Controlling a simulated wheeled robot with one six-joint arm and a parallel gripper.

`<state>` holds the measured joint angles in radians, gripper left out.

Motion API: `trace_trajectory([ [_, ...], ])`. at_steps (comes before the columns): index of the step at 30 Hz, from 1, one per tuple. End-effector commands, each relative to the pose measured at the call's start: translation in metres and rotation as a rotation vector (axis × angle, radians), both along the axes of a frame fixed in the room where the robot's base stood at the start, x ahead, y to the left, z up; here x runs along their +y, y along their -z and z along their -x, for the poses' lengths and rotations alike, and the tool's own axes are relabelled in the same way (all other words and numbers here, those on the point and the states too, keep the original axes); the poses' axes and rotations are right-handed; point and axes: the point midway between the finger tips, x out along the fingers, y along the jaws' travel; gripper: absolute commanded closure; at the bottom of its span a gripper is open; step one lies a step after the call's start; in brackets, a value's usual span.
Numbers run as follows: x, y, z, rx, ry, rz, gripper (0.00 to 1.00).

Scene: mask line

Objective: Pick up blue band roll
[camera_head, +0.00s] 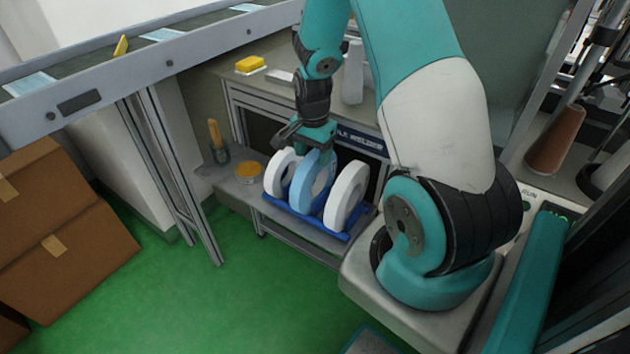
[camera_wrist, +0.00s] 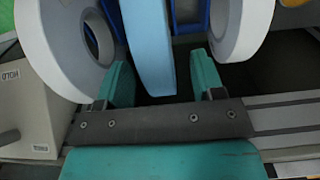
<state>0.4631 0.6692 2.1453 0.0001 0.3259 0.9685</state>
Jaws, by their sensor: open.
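The blue band roll (camera_head: 309,183) stands upright between two white rolls in a blue rack (camera_head: 321,235) on a low shelf. My gripper (camera_head: 318,150) is at the top of the blue roll, coming from above and behind it. In the wrist view, the blue band roll (camera_wrist: 150,45) reaches down between the two teal fingers of my gripper (camera_wrist: 163,82). The fingers are open, one on each side of the roll, with a visible gap on the right.
The left white roll (camera_head: 281,172) and the right white roll (camera_head: 346,195) stand close on either side. A yellow-orange round container (camera_head: 248,172) and a cup with a brush (camera_head: 218,150) are on the shelf to the left. Cardboard boxes (camera_head: 70,230) stand at far left.

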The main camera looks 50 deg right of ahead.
Motion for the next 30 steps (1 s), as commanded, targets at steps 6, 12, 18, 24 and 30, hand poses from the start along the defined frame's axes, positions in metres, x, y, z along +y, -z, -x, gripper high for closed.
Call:
trace_trajectory([
  [6, -0.002, 0.034, 0.004, 0.003, 0.001, -0.002, 0.38],
  [12, -0.002, 0.041, 0.003, 0.001, 0.0, -0.001, 0.38],
  [18, -0.002, 0.04, 0.003, 0.001, 0.0, -0.001, 0.57],
  [24, -0.002, 0.04, 0.003, 0.001, 0.0, -0.001, 1.0],
  [30, -0.002, 0.04, 0.003, 0.001, 0.0, 0.0, 1.0],
])
